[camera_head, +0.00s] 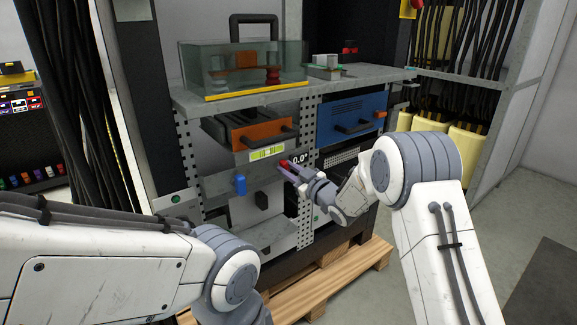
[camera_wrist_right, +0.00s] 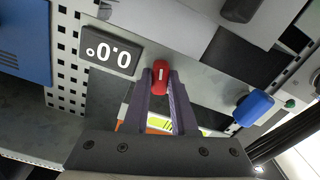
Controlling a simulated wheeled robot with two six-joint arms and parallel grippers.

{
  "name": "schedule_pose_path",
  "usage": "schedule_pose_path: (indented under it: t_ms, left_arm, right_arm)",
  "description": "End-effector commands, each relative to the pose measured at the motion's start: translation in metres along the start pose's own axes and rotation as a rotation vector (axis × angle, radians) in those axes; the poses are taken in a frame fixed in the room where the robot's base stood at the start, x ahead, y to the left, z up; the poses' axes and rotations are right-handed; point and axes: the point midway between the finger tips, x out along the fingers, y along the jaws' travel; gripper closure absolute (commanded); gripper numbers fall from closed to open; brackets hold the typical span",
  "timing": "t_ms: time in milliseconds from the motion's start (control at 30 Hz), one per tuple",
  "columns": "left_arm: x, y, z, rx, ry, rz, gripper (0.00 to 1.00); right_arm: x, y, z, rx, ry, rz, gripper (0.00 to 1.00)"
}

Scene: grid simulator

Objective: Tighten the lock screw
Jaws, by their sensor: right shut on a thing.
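The red lock screw knob (camera_head: 284,164) sits on the front of the grey panel, just left of a small dark display (camera_head: 300,158) reading 0.0°. My right gripper (camera_head: 289,169) reaches in from the right and is shut on the red knob. In the right wrist view the knob (camera_wrist_right: 161,74) is between the two fingertips (camera_wrist_right: 161,82), and the display (camera_wrist_right: 110,53) is beside it. My left arm enters from the left, but its gripper is not seen.
A blue knob (camera_head: 240,185) is on the same panel, to the left. An orange-fronted unit (camera_head: 265,135) and a blue unit (camera_head: 352,117) with handles sit above. A glass case (camera_head: 245,70) stands on the top shelf. A wooden pallet (camera_head: 335,280) lies below.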

Motion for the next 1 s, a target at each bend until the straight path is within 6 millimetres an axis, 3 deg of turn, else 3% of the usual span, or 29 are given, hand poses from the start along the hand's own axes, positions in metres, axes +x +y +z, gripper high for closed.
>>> schedule_pose_path:
  t_ms: [400, 1000]
  left_arm:
    - [-0.015, 0.001, -0.001, 0.0, 0.0, 0.0, 0.5]
    - [-0.018, 0.001, -0.001, 0.0, 0.0, 0.0, 0.5]
  right_arm:
    - [-0.001, 0.001, 0.001, 0.259, -0.005, 0.002, 1.0]
    - [-0.001, 0.001, 0.002, 0.328, -0.004, 0.003, 1.0]
